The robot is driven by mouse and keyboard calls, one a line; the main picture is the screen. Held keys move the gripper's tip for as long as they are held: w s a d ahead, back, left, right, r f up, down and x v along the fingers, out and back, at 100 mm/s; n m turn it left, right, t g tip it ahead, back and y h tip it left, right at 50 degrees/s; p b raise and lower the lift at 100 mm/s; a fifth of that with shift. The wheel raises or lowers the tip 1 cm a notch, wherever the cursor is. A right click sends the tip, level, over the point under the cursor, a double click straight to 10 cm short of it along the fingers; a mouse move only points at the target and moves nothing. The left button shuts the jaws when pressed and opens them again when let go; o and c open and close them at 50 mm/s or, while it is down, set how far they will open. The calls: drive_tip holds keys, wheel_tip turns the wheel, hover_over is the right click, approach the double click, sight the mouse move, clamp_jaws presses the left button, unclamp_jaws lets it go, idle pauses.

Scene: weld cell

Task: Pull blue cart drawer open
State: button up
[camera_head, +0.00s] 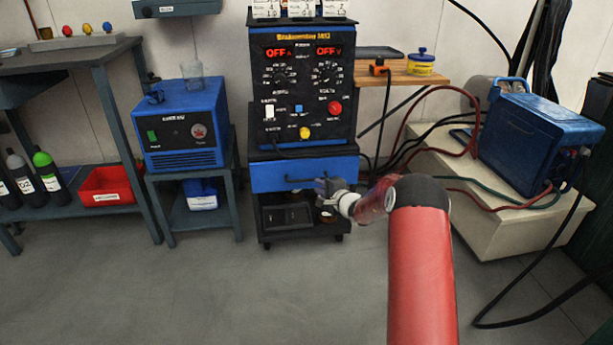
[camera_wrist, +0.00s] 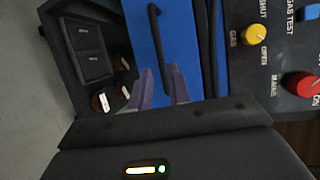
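The blue drawer (camera_head: 268,173) is in the cart (camera_head: 258,90) below the welding machine's panel, and it looks shut. A black bar handle (camera_head: 297,180) runs across its front. My gripper (camera_head: 322,186) is in front of the drawer near the handle's right end. In the wrist view the blue drawer front (camera_wrist: 190,38) and its handle (camera_wrist: 157,38) appear turned on their side. The two fingers of my gripper (camera_wrist: 162,84) are spread apart, with the handle's near end between them in the picture. Whether they touch the handle cannot be told.
Below the drawer is an open black shelf (camera_head: 285,215) with boxes and rolls. A blue unit (camera_head: 180,125) on a stand is left of the cart. Hoses and a beige bench (camera_head: 480,205) with a blue case (camera_head: 535,130) are to the right. The floor in front is clear.

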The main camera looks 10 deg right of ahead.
sight(310, 180)
drive_tip(key=x, duration=0.7)
drive_tip(key=shift+w+a+p, duration=0.15)
drive_tip(key=shift+w+p, duration=0.1)
drive_tip(key=shift+p, duration=0.1)
clamp_jaws()
